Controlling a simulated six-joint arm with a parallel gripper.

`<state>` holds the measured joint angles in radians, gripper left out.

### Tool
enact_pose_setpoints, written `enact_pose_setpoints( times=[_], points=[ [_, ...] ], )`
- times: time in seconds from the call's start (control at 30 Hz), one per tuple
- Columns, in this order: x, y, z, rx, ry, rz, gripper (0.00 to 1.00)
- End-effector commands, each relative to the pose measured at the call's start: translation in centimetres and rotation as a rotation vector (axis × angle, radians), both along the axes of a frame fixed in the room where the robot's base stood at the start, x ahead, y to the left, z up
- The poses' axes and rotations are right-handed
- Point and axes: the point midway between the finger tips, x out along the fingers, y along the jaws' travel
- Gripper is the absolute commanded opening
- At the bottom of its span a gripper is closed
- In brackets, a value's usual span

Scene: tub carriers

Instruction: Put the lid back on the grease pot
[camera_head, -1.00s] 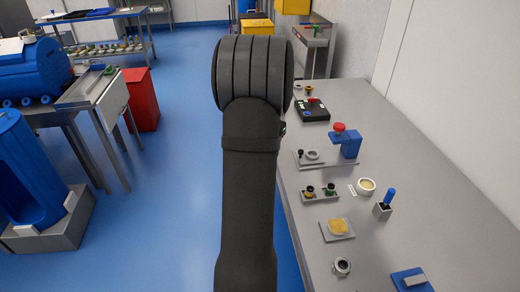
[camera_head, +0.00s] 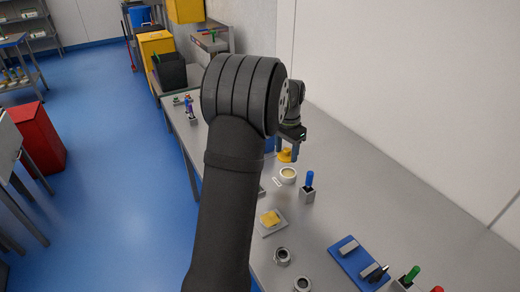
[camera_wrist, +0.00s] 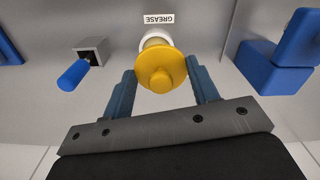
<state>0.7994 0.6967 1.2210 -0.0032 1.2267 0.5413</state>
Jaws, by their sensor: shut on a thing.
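The yellow lid (camera_wrist: 161,72), a round disc with a raised knob, is between the two blue fingers of my gripper (camera_wrist: 164,84). My gripper is shut on it. The white grease pot (camera_wrist: 152,38) shows partly behind the lid in the wrist view; the lid covers most of it. In the head view the pot (camera_head: 288,175) stands open on the bench with pale yellow inside. My gripper (camera_head: 287,150) and the lid (camera_head: 285,156) are above and beyond it there, apart from it. A white GREASE label (camera_wrist: 158,19) lies beside the pot.
A blue-handled tool (camera_head: 309,180) stands in a grey block close to the pot's right. A yellow pad (camera_head: 269,218) on a plate, metal rings (camera_head: 282,256) and a blue fixture (camera_head: 358,262) are nearer. Blue blocks (camera_wrist: 275,75) are at the wrist view's right.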

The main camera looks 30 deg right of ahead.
Motion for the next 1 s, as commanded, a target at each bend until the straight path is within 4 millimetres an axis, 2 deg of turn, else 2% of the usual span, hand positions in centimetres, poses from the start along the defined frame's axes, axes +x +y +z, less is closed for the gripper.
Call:
enact_pose_setpoints(
  times=[0.23,0.7,1.0],
  points=[
    [-0.7,-0.8,-0.7,0.001,0.000,-0.023,0.33],
    [-0.7,-0.8,-5.0,0.001,0.000,-0.021,0.33],
    [-0.7,-0.8,-6.3,0.000,0.000,-0.021,0.33]
  ],
)
